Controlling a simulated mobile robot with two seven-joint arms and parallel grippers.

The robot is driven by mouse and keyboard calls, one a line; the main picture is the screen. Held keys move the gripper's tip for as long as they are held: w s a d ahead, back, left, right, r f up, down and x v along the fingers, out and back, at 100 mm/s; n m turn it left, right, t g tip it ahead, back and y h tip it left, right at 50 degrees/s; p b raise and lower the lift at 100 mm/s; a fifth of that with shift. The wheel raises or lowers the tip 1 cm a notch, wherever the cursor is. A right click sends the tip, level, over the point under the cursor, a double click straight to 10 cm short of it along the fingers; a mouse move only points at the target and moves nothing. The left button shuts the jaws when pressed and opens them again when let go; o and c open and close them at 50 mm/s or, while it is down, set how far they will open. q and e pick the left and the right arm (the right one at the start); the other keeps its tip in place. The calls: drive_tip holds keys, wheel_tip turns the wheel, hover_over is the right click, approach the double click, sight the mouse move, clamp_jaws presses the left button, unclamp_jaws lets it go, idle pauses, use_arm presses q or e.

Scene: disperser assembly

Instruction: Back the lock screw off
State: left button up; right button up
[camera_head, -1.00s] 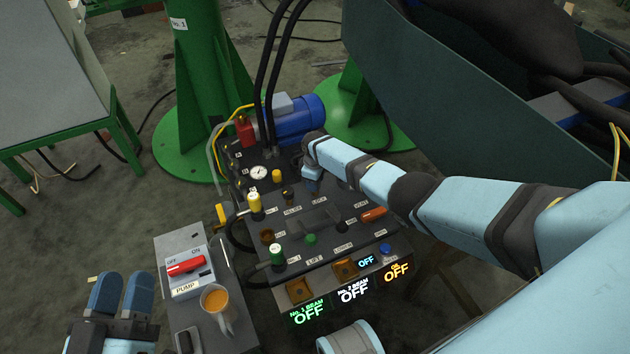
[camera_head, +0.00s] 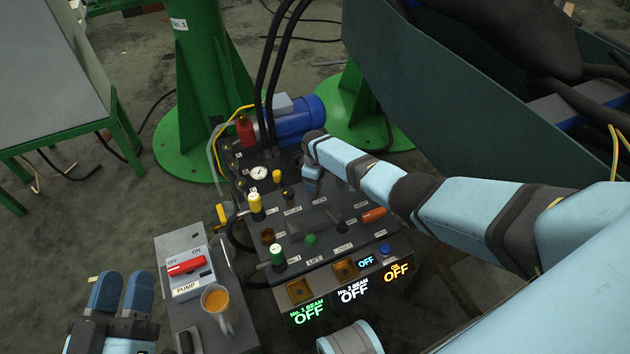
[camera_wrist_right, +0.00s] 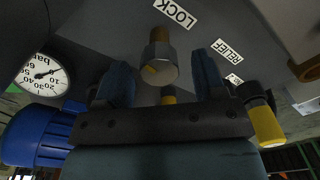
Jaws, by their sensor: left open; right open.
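The lock screw (camera_wrist_right: 160,57), a hex-headed screw with a brass-coloured shank, stands below the LOCK label (camera_wrist_right: 176,12) in the right wrist view. My right gripper (camera_wrist_right: 162,78) is open, with one blue finger on each side of the screw head and visible gaps between. In the head view my right gripper (camera_head: 312,182) is over the back of the control panel by the LOCK label, and the screw is hidden there. My left gripper (camera_head: 121,292) is open and empty at the lower left, beside the pump box.
The control panel (camera_head: 335,240) carries several knobs and valves. The pump switch box (camera_head: 187,272) and an orange-filled mug (camera_head: 216,303) stand left of the panel.

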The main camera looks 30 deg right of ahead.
wheel_tip(320, 180, up, 4)
drive_tip(key=shift+p, duration=1.05)
use_arm(q)
drive_tip(key=s+a+f+g+y+p, duration=0.1)
drive_tip(key=a+f+g+y+p, duration=0.3)
drive_tip(key=f, duration=0.5)
drive_tip(key=shift+s+a+f+g, duration=0.2)
drive_tip(key=shift+f+g, duration=0.1)
use_arm(e)
wheel_tip(320, 180, up, 9)
drive_tip(key=shift+r, duration=0.1)
